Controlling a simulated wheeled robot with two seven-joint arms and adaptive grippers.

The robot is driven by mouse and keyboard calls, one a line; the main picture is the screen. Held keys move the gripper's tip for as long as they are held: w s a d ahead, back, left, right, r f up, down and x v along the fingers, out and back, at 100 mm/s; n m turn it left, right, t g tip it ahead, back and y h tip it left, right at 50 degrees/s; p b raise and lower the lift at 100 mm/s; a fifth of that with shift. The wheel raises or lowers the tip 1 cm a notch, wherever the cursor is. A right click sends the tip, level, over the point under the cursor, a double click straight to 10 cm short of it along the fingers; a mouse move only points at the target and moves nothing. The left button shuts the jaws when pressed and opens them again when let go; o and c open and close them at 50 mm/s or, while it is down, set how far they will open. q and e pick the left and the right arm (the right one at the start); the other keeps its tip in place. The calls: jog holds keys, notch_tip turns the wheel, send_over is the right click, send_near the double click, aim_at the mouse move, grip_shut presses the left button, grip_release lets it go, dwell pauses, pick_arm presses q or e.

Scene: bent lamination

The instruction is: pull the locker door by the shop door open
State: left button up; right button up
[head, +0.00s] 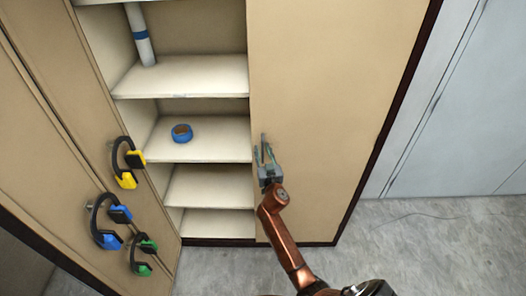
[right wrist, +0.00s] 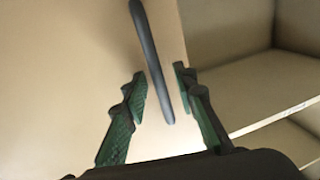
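The tan locker door (head: 325,90) on the right, beside the grey door, looks shut. Its handle, a dark upright bar (right wrist: 153,60), is near the door's free left edge and shows clearly in the right wrist view. In the head view my gripper mostly hides it. My right gripper (head: 264,158) is at this handle. In the right wrist view the gripper (right wrist: 161,88) is open, with a green-padded finger on each side of the bar's lower part. Gaps show between the bar and both fingers. My left gripper is not in view.
The left locker door (head: 85,130) stands open, with yellow, blue and green ear defenders (head: 127,162) hung on it. Shelves (head: 205,140) hold a blue tape roll (head: 182,133) and a pale tube (head: 140,35). A grey door (head: 460,110) is at right; the floor (head: 430,240) before it is clear.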

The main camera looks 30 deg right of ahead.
jog(key=shift+c, duration=0.3)
grip_shut()
dwell(0.3)
